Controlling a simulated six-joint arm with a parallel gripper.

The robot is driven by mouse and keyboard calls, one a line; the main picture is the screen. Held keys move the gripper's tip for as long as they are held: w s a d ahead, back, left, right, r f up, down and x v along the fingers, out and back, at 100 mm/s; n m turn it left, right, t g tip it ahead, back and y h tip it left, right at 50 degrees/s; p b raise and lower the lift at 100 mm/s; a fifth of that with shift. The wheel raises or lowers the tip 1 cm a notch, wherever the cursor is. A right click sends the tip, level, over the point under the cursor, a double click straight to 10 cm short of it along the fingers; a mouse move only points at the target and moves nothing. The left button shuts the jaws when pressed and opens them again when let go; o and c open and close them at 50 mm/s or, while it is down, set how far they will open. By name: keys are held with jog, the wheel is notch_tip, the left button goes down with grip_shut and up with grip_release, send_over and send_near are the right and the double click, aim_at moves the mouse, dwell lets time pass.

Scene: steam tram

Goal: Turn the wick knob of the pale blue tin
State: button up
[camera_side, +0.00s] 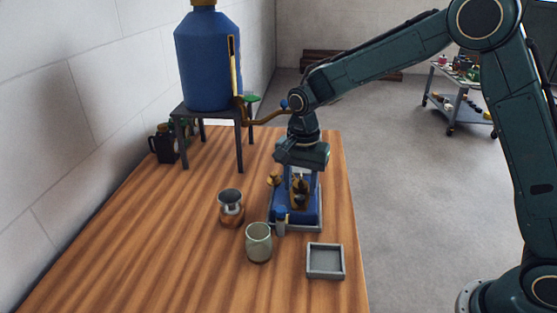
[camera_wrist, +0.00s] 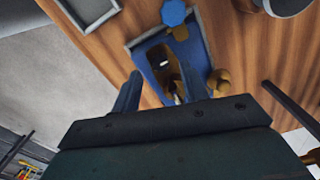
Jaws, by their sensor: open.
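A blue tram body (camera_side: 310,212) with brass fittings sits in a shallow grey tray at the table's right side; it also shows in the wrist view (camera_wrist: 198,50). At its front edge stands a small pale piece (camera_side: 281,228) topped by a blue knob (camera_side: 281,212), probably the tin and its wick knob. The faceted blue knob shows at the top of the wrist view (camera_wrist: 173,12). My gripper (camera_side: 301,186) is open, pointing down over the tram behind the knob. In the wrist view its fingers (camera_wrist: 160,72) stand apart, with the knob beyond them. No contact with the knob shows.
An empty grey square tray (camera_side: 325,274), a pale green cup (camera_side: 258,245) and a metal and copper jug (camera_side: 231,207) stand close by. A blue tank (camera_side: 208,65) on a dark stand, with a brass pipe, is behind. The table's front left is clear.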

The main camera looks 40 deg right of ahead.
aim_at(304, 198)
notch_tip(304, 198, up, 11)
dwell(0.4)
jog(key=shift+r, duration=0.1)
jog(key=s+d+r+n+t, duration=0.1)
jog(key=s+d+r+n, duration=0.2)
jog(key=s, duration=0.4)
jog(key=s+d+r+n+t, duration=0.2)
jog(key=s+r+n, duration=0.15)
jog(key=s, duration=0.35)
jog(key=s+d+f+n+t, duration=0.1)
jog(key=s+n, duration=0.1)
jog(key=s, duration=0.5)
jog(key=s+d+f+n+t, duration=0.1)
jog(key=s+n, duration=0.2)
jog(key=s, duration=0.4)
jog(key=shift+s+d+t, duration=0.15)
jog(key=shift+s+t, duration=0.05)
jog(key=shift+t, duration=0.1)
jog(key=shift+w+n, duration=0.1)
jog(key=shift+n, duration=0.15)
jog(key=shift+c, duration=0.4)
